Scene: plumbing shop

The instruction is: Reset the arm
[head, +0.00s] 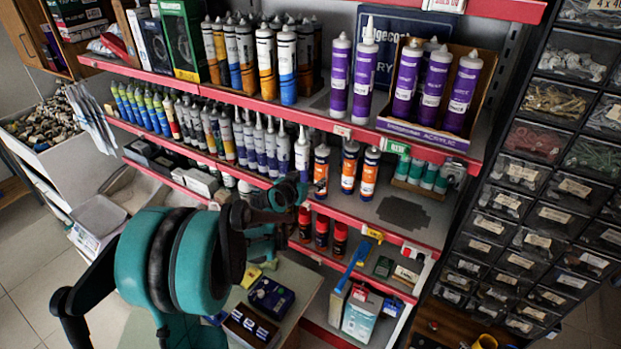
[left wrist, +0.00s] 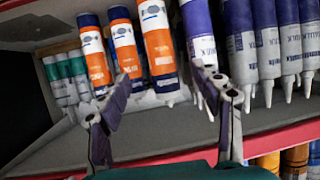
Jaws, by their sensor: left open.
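My left arm comes in from the left in the head view, and its gripper (head: 307,194) is in front of the middle shelf, near the orange-and-white cartridges (head: 321,172). In the left wrist view, which looks upside down, the left gripper (left wrist: 160,76) has its two fingers spread apart with nothing held between them. Beyond the fingers stand three orange-and-white cartridges (left wrist: 127,47) and a white-and-purple cartridge (left wrist: 200,42). I cannot tell whether a fingertip touches any of them. My right gripper is in neither view.
Rows of cartridges and the red shelf edge (head: 335,126) surround the gripper closely. Purple cartridges (head: 362,70) stand on the shelf above. Below are red-capped cans (head: 339,240) and a blue brush (head: 353,262). Drawer bins (head: 549,214) rise at the right. Bare floor (head: 35,300) shows at lower left.

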